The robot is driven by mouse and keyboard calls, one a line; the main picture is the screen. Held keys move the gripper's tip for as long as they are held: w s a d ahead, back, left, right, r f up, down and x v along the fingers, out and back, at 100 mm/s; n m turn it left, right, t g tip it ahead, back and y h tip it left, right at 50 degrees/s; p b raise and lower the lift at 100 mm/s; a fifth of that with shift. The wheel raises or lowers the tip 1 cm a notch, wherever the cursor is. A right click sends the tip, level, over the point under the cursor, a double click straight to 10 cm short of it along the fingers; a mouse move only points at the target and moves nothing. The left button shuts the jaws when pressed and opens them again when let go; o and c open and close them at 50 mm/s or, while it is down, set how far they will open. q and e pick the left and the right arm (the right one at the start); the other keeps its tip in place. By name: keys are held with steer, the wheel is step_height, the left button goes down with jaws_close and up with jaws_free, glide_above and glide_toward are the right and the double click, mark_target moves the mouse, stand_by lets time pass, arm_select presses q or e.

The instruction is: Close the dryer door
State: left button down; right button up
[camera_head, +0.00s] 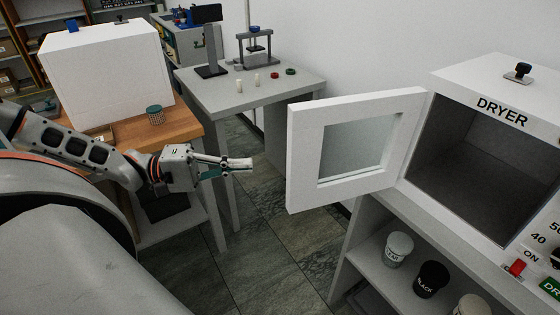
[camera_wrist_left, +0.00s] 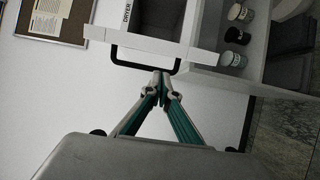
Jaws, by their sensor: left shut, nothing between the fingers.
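The dryer (camera_head: 505,110) is a white box labelled DRYER at the right of the head view, with its dark inside showing. Its white door (camera_head: 305,150), with a glass window, stands wide open, swung out to the left. My left gripper (camera_head: 250,163) is shut and empty, left of the door's free edge with a gap in the head view. In the left wrist view my left gripper (camera_wrist_left: 161,75) points at a black bar handle (camera_wrist_left: 145,65) on the white door (camera_wrist_left: 150,45); I cannot tell whether it touches. My right gripper is not in view.
The dryer stands on a white shelf unit holding labelled jars (camera_head: 431,279). A grey table (camera_head: 225,97) with a small press (camera_head: 255,48) stands behind, and a wooden table (camera_head: 187,128) with a white box (camera_head: 108,75) at left. The floor between is clear.

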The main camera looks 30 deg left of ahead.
arm_select(q)
steer(key=b+x, duration=0.1)
steer(key=x, duration=0.8)
steer(key=shift+w+d, duration=0.2)
steer(key=shift+d, duration=0.1)
